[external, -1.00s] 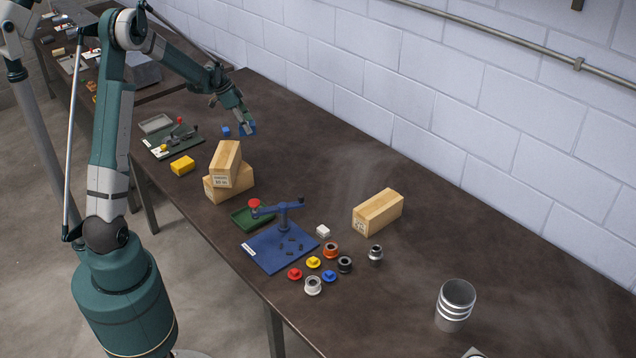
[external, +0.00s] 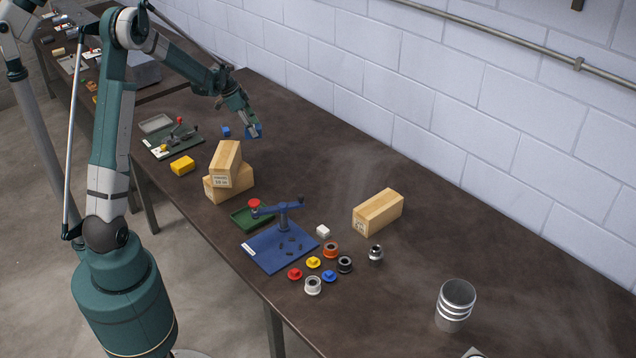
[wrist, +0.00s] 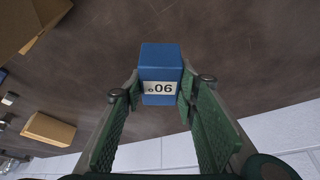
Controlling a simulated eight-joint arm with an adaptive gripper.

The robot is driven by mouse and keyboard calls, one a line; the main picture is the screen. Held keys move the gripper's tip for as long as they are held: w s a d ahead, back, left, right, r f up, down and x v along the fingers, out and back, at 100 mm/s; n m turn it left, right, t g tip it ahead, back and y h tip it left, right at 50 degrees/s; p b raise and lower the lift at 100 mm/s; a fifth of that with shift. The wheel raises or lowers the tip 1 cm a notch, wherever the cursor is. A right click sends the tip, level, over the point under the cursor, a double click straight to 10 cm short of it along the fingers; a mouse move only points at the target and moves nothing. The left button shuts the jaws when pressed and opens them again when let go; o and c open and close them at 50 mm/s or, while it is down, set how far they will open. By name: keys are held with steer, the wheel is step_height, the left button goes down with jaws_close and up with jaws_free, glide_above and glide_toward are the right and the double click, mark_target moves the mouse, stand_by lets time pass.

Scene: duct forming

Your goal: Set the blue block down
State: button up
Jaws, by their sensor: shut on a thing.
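The blue block (wrist: 160,60) has a white label reading 06 and sits between the fingertips of my gripper (wrist: 160,92) in the wrist view. Both green fingers touch its sides.
A yellow block (external: 182,165), a green fixture board (external: 172,140) and stacked wooden blocks (external: 228,180) stand nearer the front edge.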

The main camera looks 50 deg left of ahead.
steer(key=d+m, duration=0.2)
steer(key=d, duration=1.6)
steer(key=shift+s+r+g+h+p, duration=0.15)
steer(key=shift+s+g+h+p, duration=0.15)
steer(key=shift+p, duration=0.1)
steer(key=shift+f, duration=3.15)
steer(key=shift+f+b, duration=0.4)
steer(key=shift+f, duration=1.45)
steer(key=shift+f, duration=0.15)
steer(key=o, duration=1.1)
steer(key=shift+c, duration=0.2)
